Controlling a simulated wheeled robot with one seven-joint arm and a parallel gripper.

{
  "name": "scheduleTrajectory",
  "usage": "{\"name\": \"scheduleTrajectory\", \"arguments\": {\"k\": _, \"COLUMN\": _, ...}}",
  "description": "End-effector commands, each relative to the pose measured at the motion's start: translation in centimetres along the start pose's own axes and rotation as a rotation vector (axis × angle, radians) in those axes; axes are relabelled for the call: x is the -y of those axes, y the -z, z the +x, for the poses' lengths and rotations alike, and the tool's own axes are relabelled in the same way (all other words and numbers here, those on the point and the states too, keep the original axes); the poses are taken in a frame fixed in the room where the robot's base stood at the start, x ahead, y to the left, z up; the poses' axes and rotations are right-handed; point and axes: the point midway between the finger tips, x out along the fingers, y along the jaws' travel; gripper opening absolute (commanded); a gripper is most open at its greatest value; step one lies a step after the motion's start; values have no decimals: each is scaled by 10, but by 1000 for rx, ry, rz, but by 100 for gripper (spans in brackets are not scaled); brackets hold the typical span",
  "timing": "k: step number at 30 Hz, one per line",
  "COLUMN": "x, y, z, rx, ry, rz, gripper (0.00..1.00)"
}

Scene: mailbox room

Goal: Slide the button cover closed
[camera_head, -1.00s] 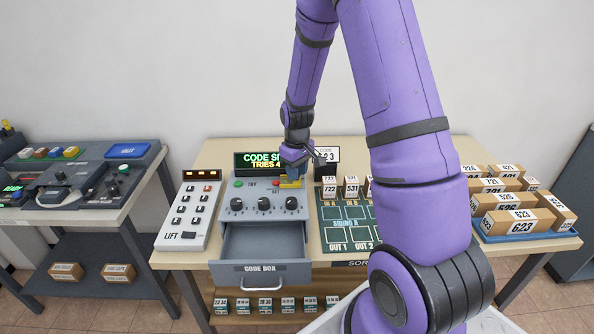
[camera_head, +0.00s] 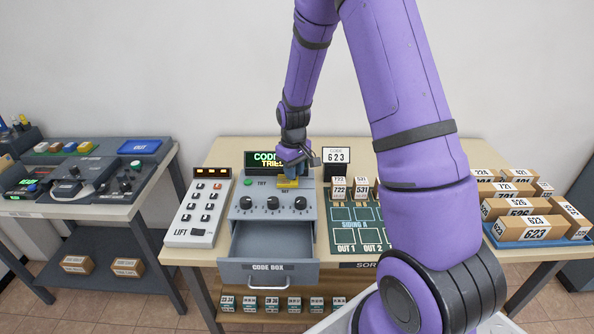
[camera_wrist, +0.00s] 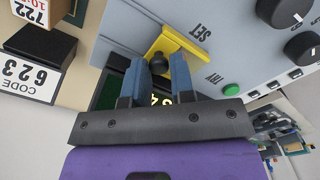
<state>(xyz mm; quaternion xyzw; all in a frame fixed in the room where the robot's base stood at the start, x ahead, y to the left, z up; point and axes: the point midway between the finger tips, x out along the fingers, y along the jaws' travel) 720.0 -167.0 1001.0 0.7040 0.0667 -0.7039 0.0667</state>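The yellow button cover (camera_head: 288,183) is on the sloped top panel of the grey code box (camera_head: 308,212), just above the SET label. In the wrist view the cover (camera_wrist: 170,45) is a yellow piece with a dark round knob (camera_wrist: 157,60). My gripper (camera_head: 296,170) is over the cover. In the wrist view its two blue fingers (camera_wrist: 158,72) stand on either side of the knob, with a gap between them. Whether they touch the knob is not clear. No button shows beside the cover; anything under it is hidden.
A green button (camera_wrist: 231,90) and dark knobs (camera_head: 272,203) are on the same panel. A display (camera_head: 262,160) stands behind, partly hidden by my gripper. The code box drawer (camera_head: 268,271) is open. A LIFT keypad (camera_head: 198,212) is at left, a code card (camera_head: 336,157) at right.

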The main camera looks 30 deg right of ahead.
Motion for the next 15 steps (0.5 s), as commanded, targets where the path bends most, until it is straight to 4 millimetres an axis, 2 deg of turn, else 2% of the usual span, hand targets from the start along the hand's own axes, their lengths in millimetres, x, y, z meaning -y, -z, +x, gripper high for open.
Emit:
{"name": "scheduleTrajectory", "arguments": {"k": 11, "x": 1, "y": 1, "z": -1, "rx": -1, "ry": 0, "rz": -3, "gripper": 30}}
{"name": "scheduleTrajectory", "arguments": {"k": 15, "x": 1, "y": 1, "z": -11, "rx": -3, "ry": 0, "rz": -3, "gripper": 30}}
